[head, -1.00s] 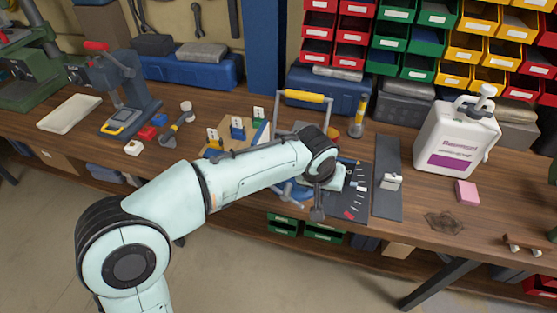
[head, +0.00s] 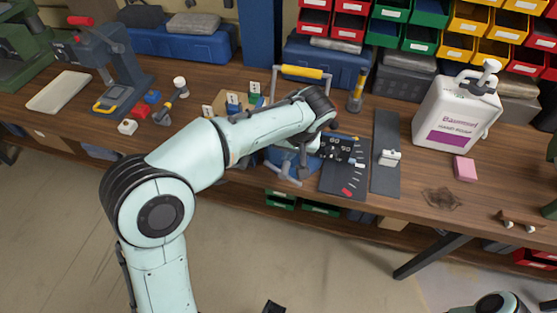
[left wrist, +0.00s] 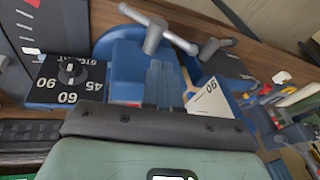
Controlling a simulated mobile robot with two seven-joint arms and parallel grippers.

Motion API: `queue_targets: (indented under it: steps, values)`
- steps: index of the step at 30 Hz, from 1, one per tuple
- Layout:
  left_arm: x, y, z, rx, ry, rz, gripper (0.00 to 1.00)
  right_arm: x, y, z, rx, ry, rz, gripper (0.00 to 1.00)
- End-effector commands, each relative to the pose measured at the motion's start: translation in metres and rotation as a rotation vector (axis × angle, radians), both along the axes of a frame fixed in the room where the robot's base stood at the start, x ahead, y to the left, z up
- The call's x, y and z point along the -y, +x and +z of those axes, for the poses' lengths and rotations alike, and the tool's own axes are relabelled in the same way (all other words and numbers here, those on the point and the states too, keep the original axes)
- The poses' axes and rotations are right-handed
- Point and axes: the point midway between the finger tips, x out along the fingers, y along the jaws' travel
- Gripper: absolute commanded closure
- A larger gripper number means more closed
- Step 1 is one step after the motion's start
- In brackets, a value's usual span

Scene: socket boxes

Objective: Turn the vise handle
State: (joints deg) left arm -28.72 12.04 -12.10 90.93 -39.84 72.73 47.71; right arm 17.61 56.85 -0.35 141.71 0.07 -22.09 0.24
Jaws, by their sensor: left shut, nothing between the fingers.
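The blue vise (head: 300,160) stands at the bench's front edge, partly hidden behind my left arm in the head view. Its grey T-bar handle (head: 284,173) sticks out at the front. In the left wrist view the vise body (left wrist: 128,70) fills the upper middle, with the handle (left wrist: 160,32) slanting above it. My left gripper (head: 304,160) points down over the vise, close to the handle; it is shut and empty. Whether it touches the handle is hard to see. A small dark part at the bottom edge (head: 272,306) may be my right gripper.
A dark angle-marked plate (head: 340,180) and a grey strip (head: 386,165) lie right of the vise. A white jug (head: 455,115) and pink block (head: 465,168) stand further right.

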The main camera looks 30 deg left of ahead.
Motion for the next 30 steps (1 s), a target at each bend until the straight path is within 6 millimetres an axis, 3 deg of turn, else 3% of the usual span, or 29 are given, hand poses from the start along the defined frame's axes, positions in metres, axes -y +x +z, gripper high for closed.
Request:
queue_targets:
  steps: [3,9,21,30]
  values:
    - [-0.011,-0.007,-0.017,-0.002,0.000,0.001,1.00,0.000,-0.001,-0.004,-0.001,0.000,0.000,0.57]
    - [-0.019,-0.012,-0.029,0.000,0.000,-0.001,1.00,0.000,-0.002,-0.005,-0.001,0.000,0.000,0.57]
    - [-0.021,-0.013,-0.031,0.001,-0.005,0.001,1.00,0.000,-0.002,-0.006,-0.001,0.000,0.000,0.57]
    - [-0.034,-0.017,-0.036,0.028,-0.115,0.001,1.00,0.000,-0.004,-0.014,-0.005,-0.001,0.001,0.57]
